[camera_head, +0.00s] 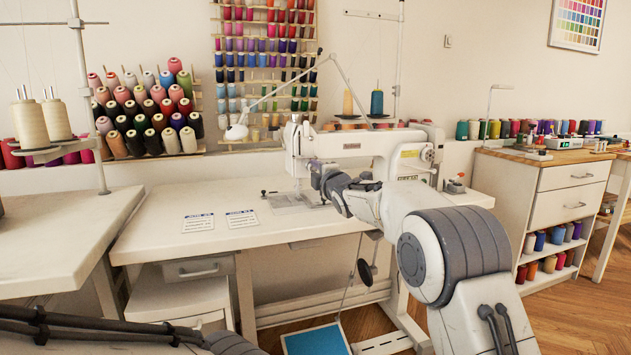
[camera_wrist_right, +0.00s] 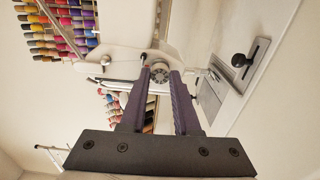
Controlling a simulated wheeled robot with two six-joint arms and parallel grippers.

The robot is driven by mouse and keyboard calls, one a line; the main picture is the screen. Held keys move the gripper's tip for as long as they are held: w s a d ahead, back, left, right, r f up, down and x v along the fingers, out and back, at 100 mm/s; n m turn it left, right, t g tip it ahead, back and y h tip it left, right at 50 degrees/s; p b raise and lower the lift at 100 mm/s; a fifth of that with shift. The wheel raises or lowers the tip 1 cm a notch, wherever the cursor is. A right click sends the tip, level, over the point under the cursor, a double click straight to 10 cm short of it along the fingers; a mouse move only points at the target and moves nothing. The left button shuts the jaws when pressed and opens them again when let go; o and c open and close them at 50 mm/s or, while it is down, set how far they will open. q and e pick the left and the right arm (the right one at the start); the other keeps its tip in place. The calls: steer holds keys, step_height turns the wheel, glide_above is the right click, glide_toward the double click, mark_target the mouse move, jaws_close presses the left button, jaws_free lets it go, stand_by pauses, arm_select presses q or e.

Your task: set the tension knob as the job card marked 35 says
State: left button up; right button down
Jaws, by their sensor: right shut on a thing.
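The white sewing machine (camera_head: 350,144) stands on the white sewing table (camera_head: 180,250). My right gripper (camera_head: 322,178) is at the left end of the machine, and its arm hides part of the machine. In the right wrist view the tension knob (camera_wrist_right: 160,72), a small round grey dial, sits between the two fingertips, and the gripper is shut on it. Its scale is too small to read. Two job cards, a left card (camera_head: 198,222) and a right card (camera_head: 241,219), lie flat on the table. I cannot read their print surely. My left gripper is out of view.
A black knob on a slotted plate (camera_wrist_right: 240,60) shows beside the machine bed. A thread stand with cream cones (camera_head: 58,120) stands at the left. Thread racks (camera_head: 265,60) line the wall. A wooden-topped cabinet (camera_head: 540,156) is at the right. The table's front left is clear.

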steer(key=shift+a+f+n+b, duration=0.1)
steer(key=shift+n+b, duration=0.7)
steer(key=shift+n, duration=0.4)
steer(key=c, duration=0.6)
jaws_free()
steer(key=shift+c, duration=0.2)
steer(key=shift+s+d+b, duration=0.25)
steer(key=shift+s+b, duration=0.2)
steer(key=shift+s, duration=0.15)
steer(key=b+v, duration=0.1)
steer(key=v, duration=0.8)
steer(key=shift+s, duration=0.15)
